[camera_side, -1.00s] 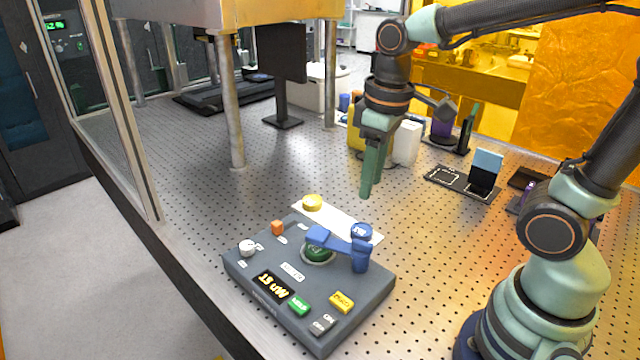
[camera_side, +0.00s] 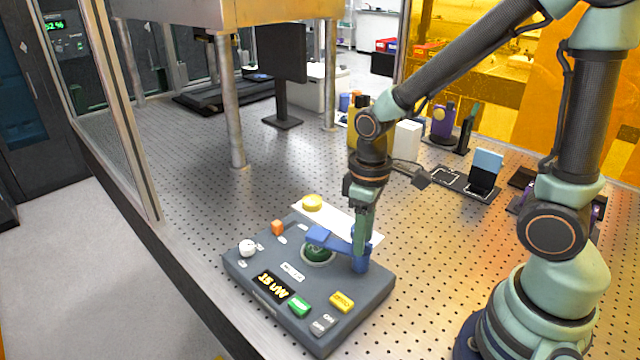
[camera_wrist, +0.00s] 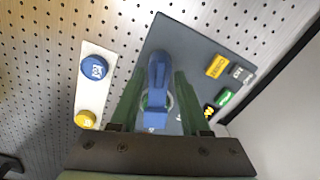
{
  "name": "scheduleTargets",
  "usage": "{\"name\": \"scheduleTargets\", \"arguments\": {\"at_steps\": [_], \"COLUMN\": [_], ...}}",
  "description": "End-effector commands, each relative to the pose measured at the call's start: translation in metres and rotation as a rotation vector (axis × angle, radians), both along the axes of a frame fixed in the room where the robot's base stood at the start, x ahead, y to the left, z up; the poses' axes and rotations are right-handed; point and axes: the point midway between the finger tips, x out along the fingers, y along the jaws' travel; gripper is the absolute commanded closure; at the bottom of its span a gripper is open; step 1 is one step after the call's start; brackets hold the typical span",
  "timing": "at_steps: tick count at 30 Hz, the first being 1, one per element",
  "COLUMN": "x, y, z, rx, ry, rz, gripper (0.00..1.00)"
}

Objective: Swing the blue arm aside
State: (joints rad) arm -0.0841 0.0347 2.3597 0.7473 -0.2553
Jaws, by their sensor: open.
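The blue arm (camera_side: 335,242) sits on the dark grey control box (camera_side: 250,277), reaching across a round green part (camera_side: 317,254) in a pale ring. Its upright blue post (camera_side: 361,262) stands at the box's right side. My gripper (camera_side: 361,232) points down just above and beside the post in the side view. In the wrist view the blue arm (camera_wrist: 157,88) lies between my two green open fingers (camera_wrist: 158,85), with gaps on both sides. I cannot tell whether either finger touches it. The blue knob behind my gripper is hidden in the side view.
The box carries a display (camera_side: 272,285), a green button (camera_side: 299,306), a yellow button (camera_side: 342,302), an orange button (camera_side: 277,227) and a white knob (camera_side: 247,248). A white plate with a yellow knob (camera_side: 312,202) and a blue knob (camera_wrist: 94,68) lies behind it.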

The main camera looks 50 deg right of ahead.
Motion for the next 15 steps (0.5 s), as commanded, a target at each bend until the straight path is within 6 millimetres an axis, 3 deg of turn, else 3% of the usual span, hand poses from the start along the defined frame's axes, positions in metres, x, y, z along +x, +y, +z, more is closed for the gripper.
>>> {"name": "scheduleTargets", "arguments": {"at_steps": [12, 15], "x": [-0.0003, -0.0002], "y": [0.0, -0.0001], "z": [-0.0076, -0.0075], "rx": [0.0, 0.0], "ry": [0.0, 0.0], "rz": [0.0, 0.0], "gripper": [0.54, 0.92]}}
